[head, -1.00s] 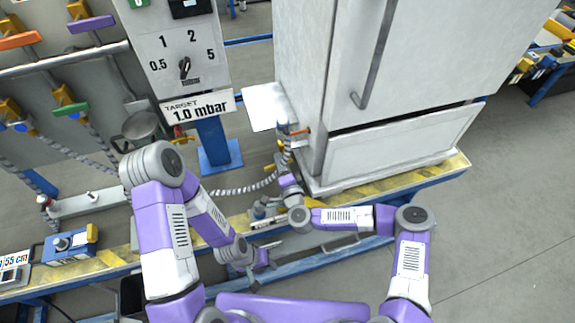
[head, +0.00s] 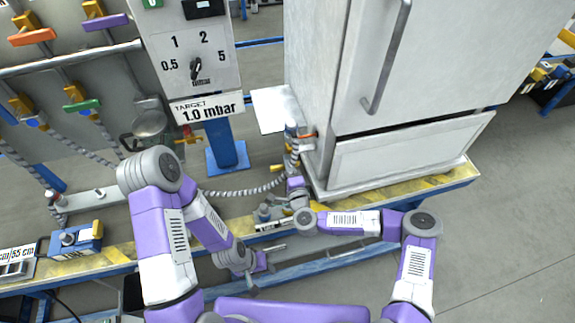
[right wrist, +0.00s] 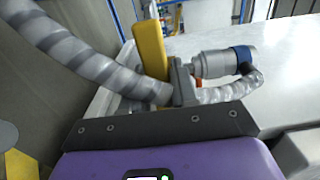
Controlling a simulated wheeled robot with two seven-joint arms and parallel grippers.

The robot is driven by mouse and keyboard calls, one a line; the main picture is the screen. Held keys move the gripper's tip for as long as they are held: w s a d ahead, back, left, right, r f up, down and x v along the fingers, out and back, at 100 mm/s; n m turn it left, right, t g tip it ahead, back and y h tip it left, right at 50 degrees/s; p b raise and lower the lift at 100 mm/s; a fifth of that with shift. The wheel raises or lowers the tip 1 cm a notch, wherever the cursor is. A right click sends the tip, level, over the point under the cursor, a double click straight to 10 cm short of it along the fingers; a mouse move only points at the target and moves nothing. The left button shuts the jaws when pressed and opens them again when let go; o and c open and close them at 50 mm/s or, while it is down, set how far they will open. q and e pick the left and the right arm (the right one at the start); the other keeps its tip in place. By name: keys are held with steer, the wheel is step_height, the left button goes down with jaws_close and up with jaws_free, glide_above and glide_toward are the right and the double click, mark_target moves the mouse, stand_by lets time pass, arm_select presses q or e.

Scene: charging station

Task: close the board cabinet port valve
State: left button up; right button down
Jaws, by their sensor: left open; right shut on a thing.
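A yellow handle (right wrist: 150,55) rises just beyond my right gripper (right wrist: 180,88) in the right wrist view; a small yellow part shows in the head view (head: 277,168). The right gripper is shut, seemingly on this yellow valve handle; the contact is partly hidden. A silver fitting with a blue ring (right wrist: 228,62) lies to its right. My left gripper (head: 266,263) is open and low near the platform edge, apart from the cabinet.
A grey ribbed hose (right wrist: 80,55) runs beside the handle and across to the valve panel at left (head: 90,70). A dial post with a 1.0 mbar label (head: 208,108) stands left of the cabinet.

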steer(key=c, duration=1)
jaws_free()
steer(key=shift+o, duration=0.2)
steer(key=p+v, duration=0.1)
steer(key=v, duration=0.6)
steer(key=shift+s+p, duration=0.3)
steer(key=shift+p, duration=0.05)
